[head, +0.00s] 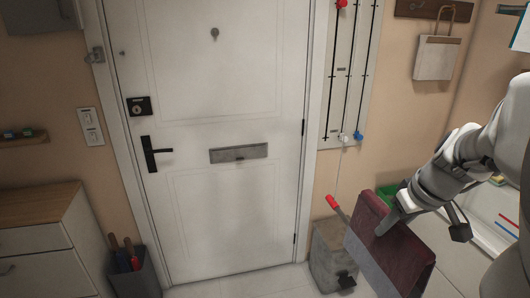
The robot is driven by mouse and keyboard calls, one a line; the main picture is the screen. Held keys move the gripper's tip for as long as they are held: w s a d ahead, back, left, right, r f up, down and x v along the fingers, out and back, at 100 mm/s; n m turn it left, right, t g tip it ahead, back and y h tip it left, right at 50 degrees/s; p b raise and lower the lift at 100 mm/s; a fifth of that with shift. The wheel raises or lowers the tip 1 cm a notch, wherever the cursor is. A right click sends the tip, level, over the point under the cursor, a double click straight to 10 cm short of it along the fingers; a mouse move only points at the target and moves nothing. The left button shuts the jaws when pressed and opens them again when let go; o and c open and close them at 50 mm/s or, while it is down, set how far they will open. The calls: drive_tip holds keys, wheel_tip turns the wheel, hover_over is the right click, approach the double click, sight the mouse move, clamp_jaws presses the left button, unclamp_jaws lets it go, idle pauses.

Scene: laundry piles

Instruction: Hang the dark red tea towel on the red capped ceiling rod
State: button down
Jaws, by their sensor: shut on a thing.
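The dark red tea towel (403,257) hangs folded at the lower right, with a greyish lower part on its left side. My gripper (388,222) is shut on its upper part; the fingertips are partly hidden by the cloth. A red capped rod end (335,205) sticks out at the towel's upper left, and a thin cord runs up from near it. The rest of that rod is hidden behind or under the towel. I cannot tell whether the towel rests on the rod or is only held beside it.
A wall panel (351,70) carries cords with red, white and blue knobs. A grey bin (333,255) stands below the rod end. A green object (388,192) lies behind the towel. A white door (225,200), a drawer unit (42,240) and an umbrella stand (133,278) are to the left.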

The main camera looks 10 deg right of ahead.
drive_tip(key=shift+f+b, duration=4.9)
drive_tip(key=shift+f, duration=0.4)
drive_tip(key=shift+c, duration=1.9)
unclamp_jaws()
